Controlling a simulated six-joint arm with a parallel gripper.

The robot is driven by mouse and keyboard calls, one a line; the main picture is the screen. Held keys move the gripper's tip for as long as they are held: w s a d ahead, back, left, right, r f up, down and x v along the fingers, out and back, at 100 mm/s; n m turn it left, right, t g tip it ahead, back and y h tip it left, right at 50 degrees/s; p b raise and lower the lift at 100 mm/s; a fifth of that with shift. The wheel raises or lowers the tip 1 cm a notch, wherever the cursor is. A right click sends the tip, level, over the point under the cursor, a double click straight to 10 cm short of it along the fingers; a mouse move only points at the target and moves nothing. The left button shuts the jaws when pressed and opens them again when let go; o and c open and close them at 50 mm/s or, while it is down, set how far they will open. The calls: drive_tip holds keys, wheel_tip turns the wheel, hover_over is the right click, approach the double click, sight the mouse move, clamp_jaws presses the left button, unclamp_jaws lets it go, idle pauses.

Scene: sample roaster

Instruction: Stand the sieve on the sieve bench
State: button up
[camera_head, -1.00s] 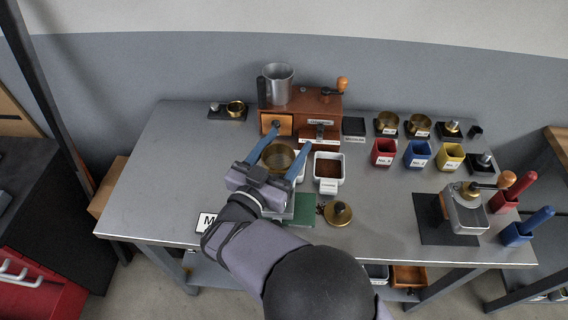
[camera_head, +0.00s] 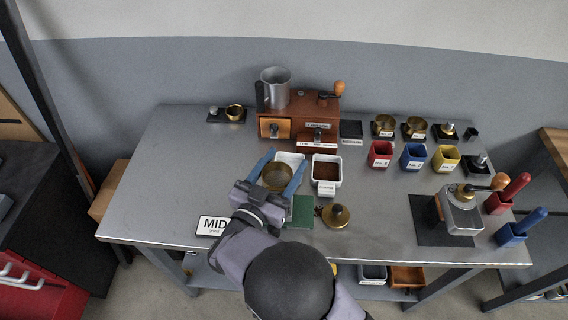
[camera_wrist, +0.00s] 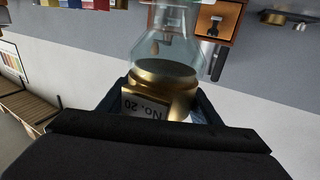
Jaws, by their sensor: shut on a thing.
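The sieve is a brass ring (camera_head: 277,177) with a "No. 20" label that shows upside down in the wrist view (camera_wrist: 160,84). My gripper (camera_head: 284,164) is shut on it, with one blue finger on each side. The sieve appears above the front middle of the table, in front of a white tray (camera_head: 291,158); its exact height is unclear. I cannot make out which thing is the sieve bench; the arm and gripper hide part of the table there.
A white tray of brown grounds (camera_head: 326,169), a green block (camera_head: 300,212) and a brass weight-like piece (camera_head: 336,215) are close on the right. A "MID" card (camera_head: 212,226) lies at front left. A wooden grinder (camera_head: 298,117) stands behind.

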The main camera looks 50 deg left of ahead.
drive_tip(key=o, duration=1.1)
drive_tip(key=shift+d+f, duration=0.1)
drive_tip(key=shift+f, duration=0.4)
drive_tip(key=shift+o, duration=0.9)
drive_tip(key=shift+r, duration=0.1)
drive_tip(key=shift+f, duration=0.2)
drive_tip(key=shift+s+b, duration=0.25)
drive_tip(key=shift+b, duration=0.05)
drive_tip(key=b+v, duration=0.2)
drive_tip(key=v, duration=0.3)
drive_tip(key=shift+s+r, duration=0.2)
drive_tip(key=shift+s, duration=0.15)
drive_tip(key=shift+o, duration=0.3)
drive_tip(key=shift+s+d+r+b, duration=0.1)
drive_tip(key=shift+s+d+b, duration=0.1)
drive_tip(key=shift+s+b, duration=0.25)
